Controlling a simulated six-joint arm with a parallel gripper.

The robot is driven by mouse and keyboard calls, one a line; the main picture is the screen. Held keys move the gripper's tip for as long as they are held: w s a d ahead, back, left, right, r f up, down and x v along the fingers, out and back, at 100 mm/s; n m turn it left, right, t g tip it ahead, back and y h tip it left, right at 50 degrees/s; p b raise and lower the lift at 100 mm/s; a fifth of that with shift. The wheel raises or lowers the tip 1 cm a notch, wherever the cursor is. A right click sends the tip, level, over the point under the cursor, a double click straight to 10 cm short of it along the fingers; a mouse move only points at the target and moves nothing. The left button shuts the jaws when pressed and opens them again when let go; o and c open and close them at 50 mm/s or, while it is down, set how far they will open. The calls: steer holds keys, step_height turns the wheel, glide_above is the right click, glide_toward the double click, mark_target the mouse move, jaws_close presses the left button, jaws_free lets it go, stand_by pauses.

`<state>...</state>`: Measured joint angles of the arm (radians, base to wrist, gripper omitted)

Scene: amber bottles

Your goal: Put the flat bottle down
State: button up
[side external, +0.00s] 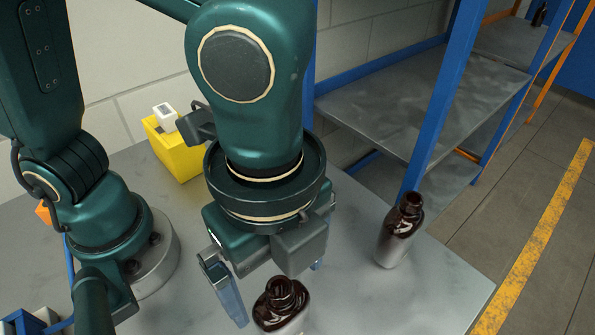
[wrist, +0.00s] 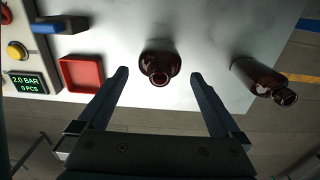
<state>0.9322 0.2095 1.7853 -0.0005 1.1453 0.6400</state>
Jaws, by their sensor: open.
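A dark amber bottle with a wide, flattened body (side external: 280,308) stands upright on the grey table at the front; the frame's bottom edge cuts it off. It also shows in the wrist view (wrist: 160,65), between and just beyond the fingertips, with a gap on each side. My gripper (side external: 279,292) is open and empty, pointing down over this bottle; its spread fingers show in the wrist view (wrist: 159,74). A second amber bottle (side external: 400,235) stands upright to the right, near the table edge; it also shows at the right of the wrist view (wrist: 263,78).
A blue-posted shelf (side external: 415,95) rises behind. A red tray (wrist: 82,72) and a control panel with a green display (wrist: 27,82) lie left in the wrist view.

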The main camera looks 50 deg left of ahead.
step_height(320, 180, up, 6)
steer(key=shift+r, duration=0.1)
steer(key=shift+a+r, duration=0.1)
steer(key=shift+r, duration=0.1)
steer(key=w+a+f+n+t, duration=0.1)
steer(key=w+a+n+t, duration=0.1)
steer(key=a+n, duration=0.7)
steer(key=w+a+f+n+t, duration=0.1)
steer(key=a+f+n+t, duration=0.1)
steer(key=a+n, duration=0.7)
steer(key=shift+w+a+t, duration=0.4)
steer(key=shift+t, duration=0.4)
